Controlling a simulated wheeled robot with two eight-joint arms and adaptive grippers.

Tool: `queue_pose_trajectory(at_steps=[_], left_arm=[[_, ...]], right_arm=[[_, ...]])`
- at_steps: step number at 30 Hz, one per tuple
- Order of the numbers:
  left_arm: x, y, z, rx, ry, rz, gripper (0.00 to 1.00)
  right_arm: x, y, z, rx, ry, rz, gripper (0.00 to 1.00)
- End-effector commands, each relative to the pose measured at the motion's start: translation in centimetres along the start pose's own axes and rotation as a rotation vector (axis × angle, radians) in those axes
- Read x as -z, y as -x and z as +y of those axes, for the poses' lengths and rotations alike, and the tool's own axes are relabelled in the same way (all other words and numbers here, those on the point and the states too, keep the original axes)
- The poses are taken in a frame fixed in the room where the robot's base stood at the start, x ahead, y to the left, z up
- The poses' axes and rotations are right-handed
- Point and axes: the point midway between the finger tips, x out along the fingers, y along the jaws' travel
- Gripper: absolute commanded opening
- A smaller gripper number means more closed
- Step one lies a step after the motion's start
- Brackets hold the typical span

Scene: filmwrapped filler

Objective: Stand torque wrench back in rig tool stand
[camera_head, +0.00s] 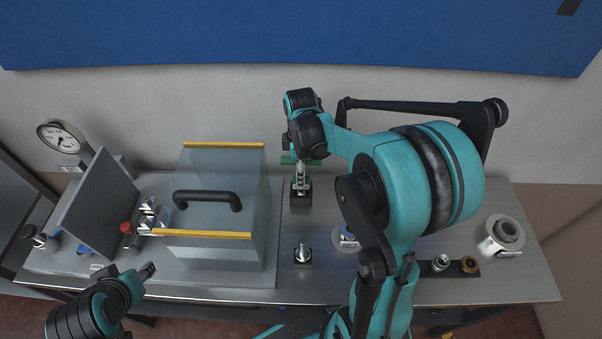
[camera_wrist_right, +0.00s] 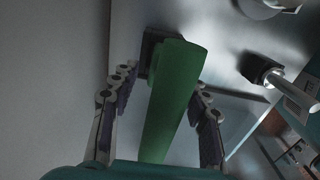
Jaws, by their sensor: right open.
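The torque wrench's green grip (camera_wrist_right: 172,100) fills the middle of the right wrist view. It runs from near the camera towards a black block (camera_wrist_right: 152,42), which looks like the tool stand. My right gripper (camera_wrist_right: 160,110) is open, with one finger on each side of the green grip and gaps visible. In the head view the right gripper (camera_head: 301,172) points down over the black stand (camera_head: 301,199), and bits of green (camera_head: 289,160) show beside it. How deep the wrench sits is hidden. My left gripper (camera_head: 148,270) is low at the left; its finger gap is unclear.
A clear box with a black handle (camera_head: 207,194) and yellow edges stands left of the stand. A small black block with a metal peg (camera_head: 302,254) is in front. A gauge (camera_head: 62,137) is far left; a silver cylinder (camera_head: 501,236) is far right.

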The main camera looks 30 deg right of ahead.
Motion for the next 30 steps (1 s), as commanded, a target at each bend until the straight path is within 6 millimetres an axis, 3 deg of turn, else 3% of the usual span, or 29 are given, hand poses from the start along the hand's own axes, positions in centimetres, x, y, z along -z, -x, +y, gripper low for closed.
queue_pose_trajectory(at_steps=[6, 12, 20, 23, 30], left_arm=[[1.0, 1.3, 0.0, 0.000, 0.000, 0.000, 0.41], [1.5, 2.1, 0.0, 0.000, 0.000, 0.000, 0.41], [1.7, 2.4, 0.0, 0.000, 0.000, 0.000, 0.41], [1.7, 2.3, 0.0, 0.000, 0.000, 0.000, 0.41], [1.7, 2.3, 0.0, 0.000, 0.000, 0.000, 0.41]], right_arm=[[0.0, 5.2, -0.1, 0.000, 0.000, 0.000, 0.46], [0.0, 9.0, -0.1, 0.000, 0.000, 0.000, 0.46], [0.1, 11.2, -0.6, -0.015, -0.023, 0.005, 0.46], [0.6, 11.7, -2.1, -0.060, -0.103, 0.025, 0.46], [2.1, 12.5, -8.4, -0.239, -0.482, 0.192, 0.46]])
